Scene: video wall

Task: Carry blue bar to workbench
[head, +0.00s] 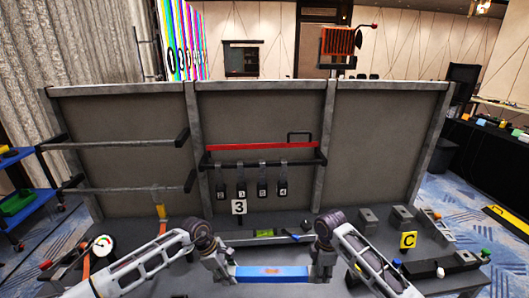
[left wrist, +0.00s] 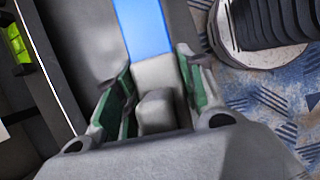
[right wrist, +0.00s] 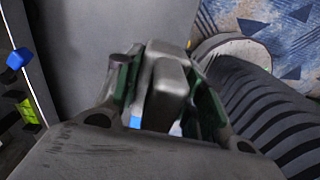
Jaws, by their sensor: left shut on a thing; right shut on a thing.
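The blue bar (head: 272,273) is held level between my two grippers, low in the middle of the head view. My left gripper (head: 229,273) is shut on its left end; the left wrist view shows the blue length (left wrist: 145,28) running out from a grey end block between the fingers. My right gripper (head: 319,268) is shut on the other end; the right wrist view shows a grey end block between the fingers and a small blue patch (right wrist: 135,122). The grey workbench (head: 290,225) with a tall back panel lies beyond the bar. I cannot tell whether the bar touches it.
A red bar (head: 265,146) hangs across the panel above several numbered tags. A green level (head: 264,233) lies behind the blue bar. A blue cart (head: 22,180) is far left.

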